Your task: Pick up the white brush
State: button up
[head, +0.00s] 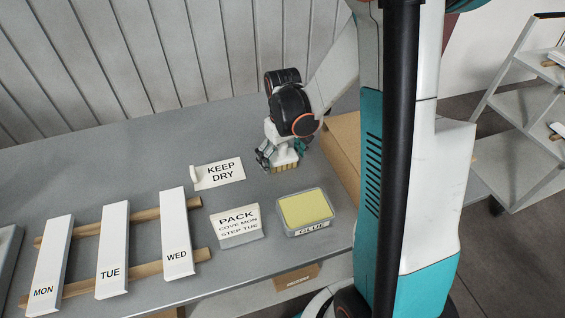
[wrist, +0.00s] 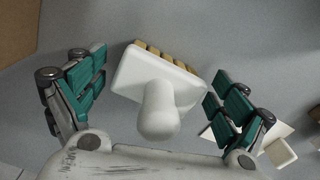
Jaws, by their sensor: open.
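The white brush (wrist: 150,78) stands on the grey table, with a rounded white handle toward the camera and tan bristles along its far edge in the wrist view. In the head view the brush (head: 285,160) shows below my gripper, bristles down on the table. My gripper (wrist: 158,92) is open, with one teal-padded finger to the left of the brush and one to the right, both apart from it. In the head view my gripper (head: 278,152) is at the brush, and part of the brush is hidden by it.
A "KEEP DRY" card (head: 218,173), a "PACK" block (head: 236,226) and a glue tray (head: 305,228) with a yellow top lie nearby. A cardboard box (head: 343,150) stands right of the brush. White boards marked MON (head: 51,265), TUE (head: 112,250) and WED (head: 175,235) lie on wooden strips at left.

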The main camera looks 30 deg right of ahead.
jog(key=c, duration=1.1)
jog(key=shift+r, duration=0.1)
notch_tip(320, 180, up, 20)
jog(key=p, duration=0.6)
jog(key=shift+p, duration=0.4)
jog(key=shift+o, duration=1)
